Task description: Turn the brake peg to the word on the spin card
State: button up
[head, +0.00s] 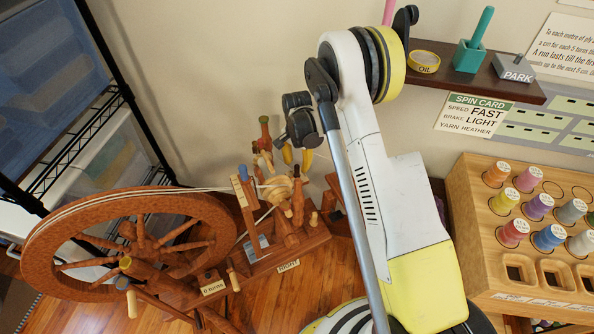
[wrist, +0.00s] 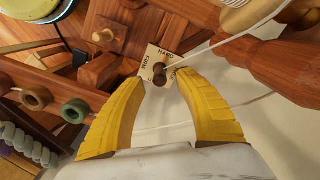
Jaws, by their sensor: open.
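The spin card (head: 474,115) on the wall reads speed FAST, brake LIGHT, yarn HEATHER. The spinning wheel (head: 130,250) stands at left in the head view. In the wrist view the dark brake peg (wrist: 159,77) sits on a pale plate (wrist: 151,60) where the words FIRM and HARD show. Any other word is hidden or too small, and I cannot tell which word the peg points to. My gripper (wrist: 160,83) is open, with its two yellow fingertips on either side of the peg. I cannot tell whether they touch it.
White yarn (wrist: 240,32) and a turned wooden post (wrist: 255,62) lie close to the right finger. Several spools stand in a wooden rack (head: 478,242) at right. A shelf (head: 450,75) holds an oil dish, a teal holder and a PARK block.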

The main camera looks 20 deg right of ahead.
notch_tip(320, 180, down, 2)
grip_shut()
dwell(0.3)
jog(key=shift+n, duration=0.3)
jog(key=n, duration=0.5)
jog(key=shift+n, duration=0.3)
jog(key=n, duration=0.5)
jog(key=shift+n, duration=0.4)
